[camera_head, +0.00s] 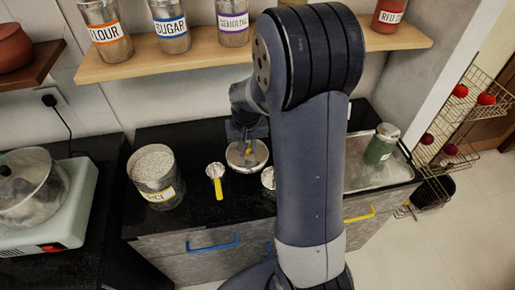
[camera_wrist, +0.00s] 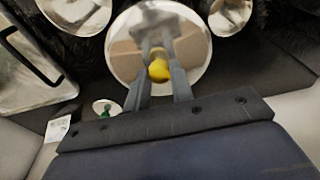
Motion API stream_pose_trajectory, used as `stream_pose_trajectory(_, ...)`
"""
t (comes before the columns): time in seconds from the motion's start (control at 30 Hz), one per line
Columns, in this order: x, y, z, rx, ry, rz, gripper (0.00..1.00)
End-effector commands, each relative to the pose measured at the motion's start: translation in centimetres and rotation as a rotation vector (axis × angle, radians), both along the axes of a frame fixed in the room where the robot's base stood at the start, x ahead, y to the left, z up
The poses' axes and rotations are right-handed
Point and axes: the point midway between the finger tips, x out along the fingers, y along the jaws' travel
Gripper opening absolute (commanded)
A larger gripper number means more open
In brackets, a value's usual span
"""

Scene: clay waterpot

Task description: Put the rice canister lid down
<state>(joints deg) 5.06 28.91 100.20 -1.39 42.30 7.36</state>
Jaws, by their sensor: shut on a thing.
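The rice canister (camera_head: 152,185) stands open on the dark counter at the left, with pale rice showing at its top and a yellow label on its side. Its round silver lid (camera_head: 259,157) is to the right of it, under my gripper (camera_head: 246,147). In the wrist view the lid (camera_wrist: 192,52) lies face-on, and my gripper (camera_wrist: 158,72) is shut on its yellow knob (camera_wrist: 159,70). I cannot tell whether the lid touches the counter. My arm hides part of the counter to its right.
A scoop with a yellow handle (camera_head: 218,188) lies between canister and lid. A pale round thing (camera_head: 267,177) is partly behind my arm. A metal tray (camera_head: 372,176) with a green jar (camera_head: 381,148) is at the right. A shelf (camera_head: 205,56) with labelled jars hangs above.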

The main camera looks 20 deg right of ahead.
Motion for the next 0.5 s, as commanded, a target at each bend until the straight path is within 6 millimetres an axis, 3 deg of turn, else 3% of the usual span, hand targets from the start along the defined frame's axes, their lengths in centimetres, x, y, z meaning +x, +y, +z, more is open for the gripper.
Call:
stream_pose_trajectory(0.2, -0.1, 0.0, -3.8, 0.000, 0.006, 0.000, 0.00)
stream_pose_trajectory(0.5, -0.1, 0.0, -6.9, 0.000, 0.006, 0.001, 0.00)
